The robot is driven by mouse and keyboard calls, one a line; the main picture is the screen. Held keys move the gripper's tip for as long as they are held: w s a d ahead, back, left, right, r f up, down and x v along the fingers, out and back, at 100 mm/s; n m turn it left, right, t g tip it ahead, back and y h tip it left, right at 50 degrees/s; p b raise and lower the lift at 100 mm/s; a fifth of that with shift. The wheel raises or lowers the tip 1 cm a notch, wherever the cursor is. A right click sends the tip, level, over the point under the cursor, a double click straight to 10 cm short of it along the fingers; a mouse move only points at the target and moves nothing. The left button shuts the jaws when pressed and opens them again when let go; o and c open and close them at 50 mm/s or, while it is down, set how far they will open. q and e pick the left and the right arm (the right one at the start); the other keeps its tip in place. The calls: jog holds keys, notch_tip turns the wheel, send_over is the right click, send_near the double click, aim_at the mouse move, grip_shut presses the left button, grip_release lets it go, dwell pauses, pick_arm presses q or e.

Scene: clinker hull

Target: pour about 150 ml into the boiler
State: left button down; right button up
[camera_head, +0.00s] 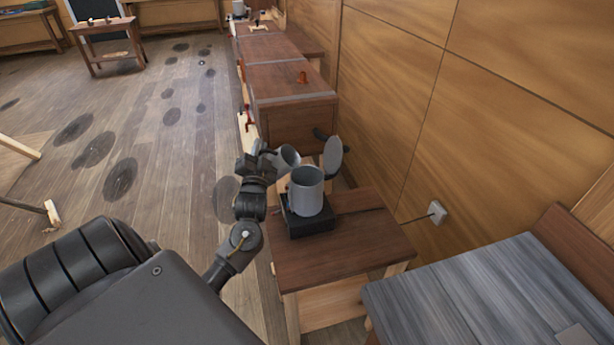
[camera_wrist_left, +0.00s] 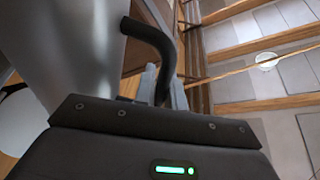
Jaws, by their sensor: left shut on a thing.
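The boiler (camera_head: 306,193) is a grey metal cylinder on a black base on a small wooden table. Its round grey lid (camera_head: 333,158) stands raised behind it. My left gripper (camera_head: 264,158) is just beyond and left of the boiler, shut on the black handle (camera_wrist_left: 158,45) of a grey metal jug. The jug (camera_head: 287,157) is tilted beside the boiler's rim in the head view; its wall (camera_wrist_left: 75,50) fills the left of the left wrist view. I see no stream of liquid, and the contents of both vessels cannot be made out. My right gripper is not in view.
The small table (camera_head: 345,240) stands against the wood-panelled wall, with a wall socket (camera_head: 437,212) to the right. A grey-topped bench (camera_head: 480,295) is at the lower right. Floor to the left is mostly open.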

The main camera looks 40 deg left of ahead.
pick_arm(q)
jog(key=shift+r, duration=0.1)
dwell(0.8)
jog(key=shift+s+a+r+n+g+p, duration=0.15)
jog(key=shift+a+n+g+p, duration=0.25)
jog(key=shift+a+n+p, duration=0.45)
jog(key=s+a+f+n+g+b, duration=0.1)
jog(key=a+f+n+b, duration=0.1)
jog(key=f+n, duration=0.2)
jog(key=s+a+f+n+g+b, duration=0.1)
jog(key=a+f+n+b, duration=0.1)
jog(key=f, duration=0.7)
jog(key=shift+s+a+n+g+h, duration=0.3)
jog(key=shift+a+n, duration=0.55)
jog(key=shift+n, duration=0.4)
